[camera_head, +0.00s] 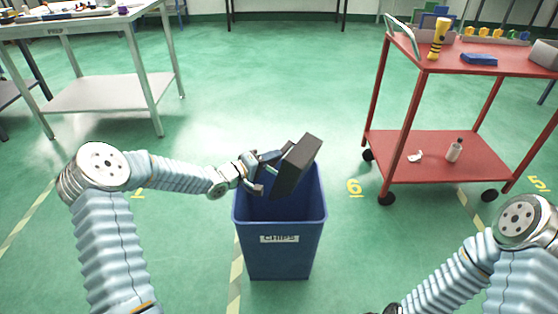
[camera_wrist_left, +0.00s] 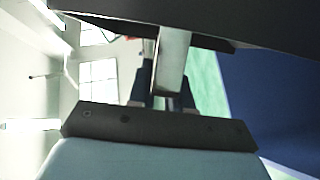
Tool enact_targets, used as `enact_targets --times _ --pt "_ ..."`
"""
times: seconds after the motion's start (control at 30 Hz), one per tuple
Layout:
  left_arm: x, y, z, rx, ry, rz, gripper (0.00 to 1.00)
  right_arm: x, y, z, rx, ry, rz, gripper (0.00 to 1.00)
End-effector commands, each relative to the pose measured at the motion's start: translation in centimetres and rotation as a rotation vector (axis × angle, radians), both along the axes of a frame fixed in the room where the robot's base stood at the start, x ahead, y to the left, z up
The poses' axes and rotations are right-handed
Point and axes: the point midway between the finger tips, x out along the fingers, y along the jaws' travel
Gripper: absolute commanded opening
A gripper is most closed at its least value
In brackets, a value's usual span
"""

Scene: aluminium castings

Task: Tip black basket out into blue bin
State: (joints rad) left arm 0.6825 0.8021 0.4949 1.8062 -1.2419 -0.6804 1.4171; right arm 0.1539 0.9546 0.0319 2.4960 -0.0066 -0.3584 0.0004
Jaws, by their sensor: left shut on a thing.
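The black basket (camera_head: 297,165) is held over the mouth of the blue bin (camera_head: 280,245), tilted steeply with its dark underside or side toward the upper right. My left gripper (camera_head: 266,172) is shut on the basket at its left side, above the bin's left rim. In the left wrist view the basket (camera_wrist_left: 240,25) is a dark band across the top, and the blue bin (camera_wrist_left: 275,100) fills the right. The bin stands upright on the floor with a "CHIPS" label. The basket's inside and the bin's bottom are hidden. My right gripper is out of view; only its arm shows.
A grey table (camera_head: 100,92) stands at upper left. Green floor around the bin is clear.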

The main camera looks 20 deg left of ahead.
Motion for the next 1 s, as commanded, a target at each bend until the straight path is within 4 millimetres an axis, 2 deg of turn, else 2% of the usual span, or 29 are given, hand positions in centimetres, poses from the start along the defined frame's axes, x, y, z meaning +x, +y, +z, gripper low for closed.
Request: enact_targets --times 0.13,0.27,0.3,0.4,0.43,0.57,0.63,0.7,0.73,0.87,0.9,0.97,1.0 --pt "0.2 0.5 0.4 -0.038 0.005 0.000 0.00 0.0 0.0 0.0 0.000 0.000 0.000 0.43" --pt "0.2 0.7 2.8 -0.044 0.005 -0.001 0.00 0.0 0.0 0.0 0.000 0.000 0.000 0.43" --pt "0.2 0.7 2.5 -0.046 0.010 -0.001 0.00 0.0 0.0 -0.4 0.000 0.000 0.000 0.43" --pt "0.2 0.6 0.0 -0.050 0.013 -0.002 0.00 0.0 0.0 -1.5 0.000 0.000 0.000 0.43" --pt "0.2 0.6 0.0 -0.050 0.011 -0.002 0.00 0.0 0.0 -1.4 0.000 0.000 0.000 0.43" --pt "0.2 0.6 2.5 -0.048 0.008 -0.002 0.00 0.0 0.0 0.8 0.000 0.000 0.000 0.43" --pt "0.2 0.6 2.0 -0.046 0.008 -0.001 0.00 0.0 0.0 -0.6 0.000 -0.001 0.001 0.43" --pt "0.1 0.6 0.1 -0.049 0.013 -0.001 0.00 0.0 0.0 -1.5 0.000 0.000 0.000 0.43" --pt "0.2 0.6 -0.1 -0.049 0.013 0.000 0.00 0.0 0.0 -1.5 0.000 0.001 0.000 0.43" --pt "0.2 0.6 2.4 -0.047 0.009 0.000 0.00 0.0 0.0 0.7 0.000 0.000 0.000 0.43" --pt "0.2 0.6 2.5 -0.045 0.006 -0.001 0.00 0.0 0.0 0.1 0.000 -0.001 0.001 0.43" --pt "0.2 0.6 1.5 -0.047 0.011 -0.001 0.00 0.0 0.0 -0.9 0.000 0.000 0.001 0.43" --pt "0.2 0.6 0.3 -0.049 0.013 0.000 0.00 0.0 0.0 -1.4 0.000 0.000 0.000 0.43"
